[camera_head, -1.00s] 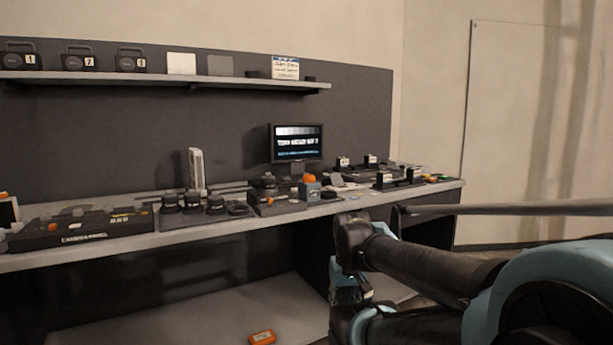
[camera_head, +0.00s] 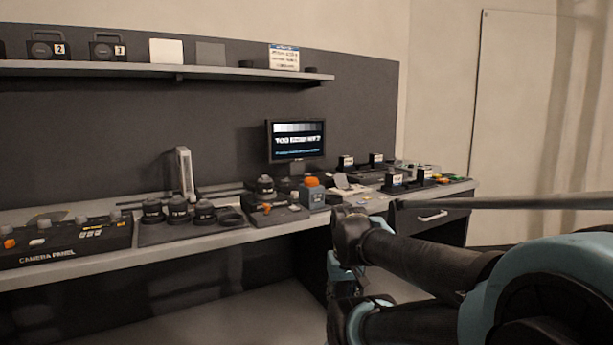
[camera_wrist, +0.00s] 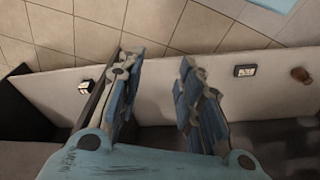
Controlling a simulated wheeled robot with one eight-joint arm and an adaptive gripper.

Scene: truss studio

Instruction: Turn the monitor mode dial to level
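The monitor (camera_head: 296,141) stands at the back of the bench, with a grey scale and white text on its lit screen. I cannot make out which control is its mode dial. A grey-blue box with an orange top (camera_head: 312,190) stands in front of it, and a low unit with an orange part (camera_head: 274,212) sits to the left. My gripper is open and empty in the wrist view (camera_wrist: 160,88), its two blue fingers well apart. It points down over a pale surface and tiled floor, away from the monitor. In the head view, my arm is low, in front of the bench.
The camera panel (camera_head: 62,244) with several knobs lies at the bench's left. Several black lenses (camera_head: 178,210) stand beside it. A drawer with a pale handle (camera_head: 432,216) is at the right, partly behind my arm. A shelf (camera_head: 130,70) runs above.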

